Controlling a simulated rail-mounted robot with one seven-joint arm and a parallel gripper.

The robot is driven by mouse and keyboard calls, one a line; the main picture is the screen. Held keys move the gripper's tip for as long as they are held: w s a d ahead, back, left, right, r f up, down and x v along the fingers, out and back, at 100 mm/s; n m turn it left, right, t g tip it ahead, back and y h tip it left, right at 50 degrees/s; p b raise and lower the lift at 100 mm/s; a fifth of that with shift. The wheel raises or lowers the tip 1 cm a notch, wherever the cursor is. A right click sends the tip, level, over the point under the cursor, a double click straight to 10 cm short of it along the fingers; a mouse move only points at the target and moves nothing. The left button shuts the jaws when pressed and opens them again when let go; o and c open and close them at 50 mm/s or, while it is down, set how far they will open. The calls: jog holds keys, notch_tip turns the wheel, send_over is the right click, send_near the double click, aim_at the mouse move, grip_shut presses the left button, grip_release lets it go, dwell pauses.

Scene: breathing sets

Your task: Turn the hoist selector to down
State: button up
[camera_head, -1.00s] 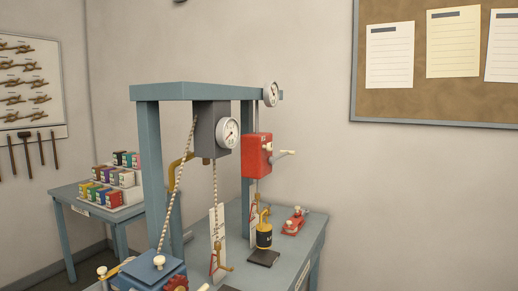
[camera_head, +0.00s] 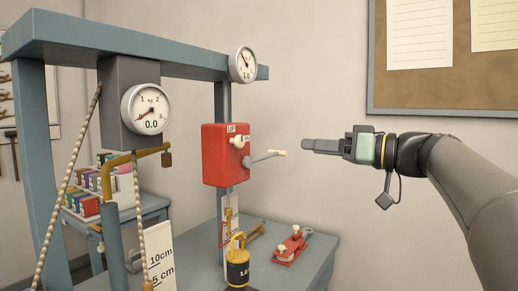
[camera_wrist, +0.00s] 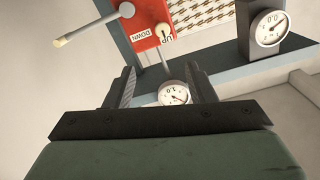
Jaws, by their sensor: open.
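The hoist box is a red housing (camera_head: 226,165) on the blue-grey post, with a small cream selector knob (camera_head: 237,141) beside its UP label. In the wrist view the knob (camera_wrist: 163,29) sits at the UP label, and the DOWN label (camera_wrist: 142,37) is left of it. A crank with a cream handle (camera_head: 280,153) sticks out from the box toward my gripper. My gripper (camera_head: 312,146) is right of the box, apart from it and the crank. In the wrist view my gripper (camera_wrist: 162,82) is open, with nothing between the fingers.
A blue-grey frame (camera_head: 150,55) with dial gauges (camera_head: 147,109) and a rope (camera_head: 68,185) stands at left. A black and yellow weight (camera_head: 237,270) and a red clamp-like device (camera_head: 291,247) are on the bench below.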

aim_at(242, 142)
jog(key=p+x, duration=0.1)
jog(key=x, duration=0.4)
jog(key=p+x, duration=0.1)
jog(key=x, duration=0.5)
jog(key=p+x, duration=0.1)
jog(key=x, duration=0.5)
jog(key=shift+s+a+p, duration=0.25)
jog(key=shift+a+p, duration=0.05)
jog(key=shift+p, duration=0.1)
jog(key=c, duration=1)
